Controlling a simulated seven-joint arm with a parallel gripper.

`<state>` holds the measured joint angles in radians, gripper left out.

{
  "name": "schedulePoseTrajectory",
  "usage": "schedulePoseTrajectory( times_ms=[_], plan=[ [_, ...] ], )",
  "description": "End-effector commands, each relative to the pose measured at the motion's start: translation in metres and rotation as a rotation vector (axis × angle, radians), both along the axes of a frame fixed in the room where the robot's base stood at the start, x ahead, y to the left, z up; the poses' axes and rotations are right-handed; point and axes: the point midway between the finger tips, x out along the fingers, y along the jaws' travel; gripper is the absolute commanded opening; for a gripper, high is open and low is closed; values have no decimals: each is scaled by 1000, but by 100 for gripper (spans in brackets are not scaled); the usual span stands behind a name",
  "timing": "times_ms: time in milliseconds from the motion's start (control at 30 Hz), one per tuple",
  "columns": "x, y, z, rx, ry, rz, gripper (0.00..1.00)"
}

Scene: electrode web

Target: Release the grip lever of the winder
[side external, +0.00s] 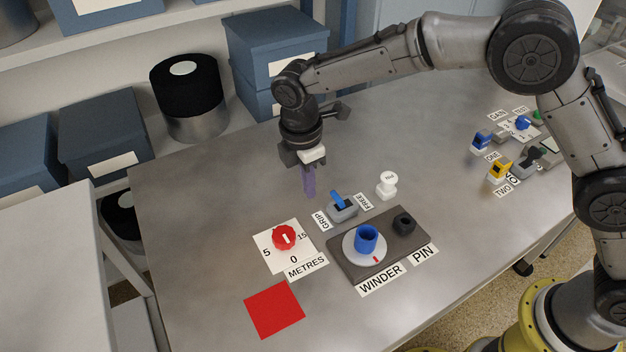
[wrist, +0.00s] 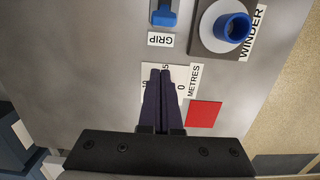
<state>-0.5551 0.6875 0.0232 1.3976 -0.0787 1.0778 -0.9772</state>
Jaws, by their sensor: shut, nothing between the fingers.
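The grip lever (side external: 337,199) is a small blue handle on a grey base, between the GRIP and FREE labels. It leans toward the GRIP label in the side view. In the wrist view the lever (wrist: 163,17) is at the top edge, partly cut off. The winder (side external: 366,239) is a blue cup on a white disc with a red mark, on a dark plate; it also shows in the wrist view (wrist: 233,27). My gripper (side external: 310,194) has purple fingers that are shut and empty, held above the table to the left of the lever. The closed fingers also show in the wrist view (wrist: 160,73).
A red METRES dial (side external: 284,236) and a red square (side external: 274,309) are at the front left. A white knob (side external: 387,184) stands behind the winder plate, and a black pin (side external: 404,223) is on it. Coloured switches (side external: 499,170) are at the right. The table behind the lever is clear.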

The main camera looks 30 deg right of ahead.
Motion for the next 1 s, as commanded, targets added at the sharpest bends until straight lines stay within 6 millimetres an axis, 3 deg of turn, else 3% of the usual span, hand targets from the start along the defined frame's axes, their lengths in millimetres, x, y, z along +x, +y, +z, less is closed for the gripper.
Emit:
schedulePoseTrajectory(
  times_ms=[367,633,1000],
  plan=[
    [-1,-7,-75,-3,3,0,0],
    [0,-37,-60,0,-1,-2,0],
    [0,-43,-57,0,-1,0,0]
  ],
)
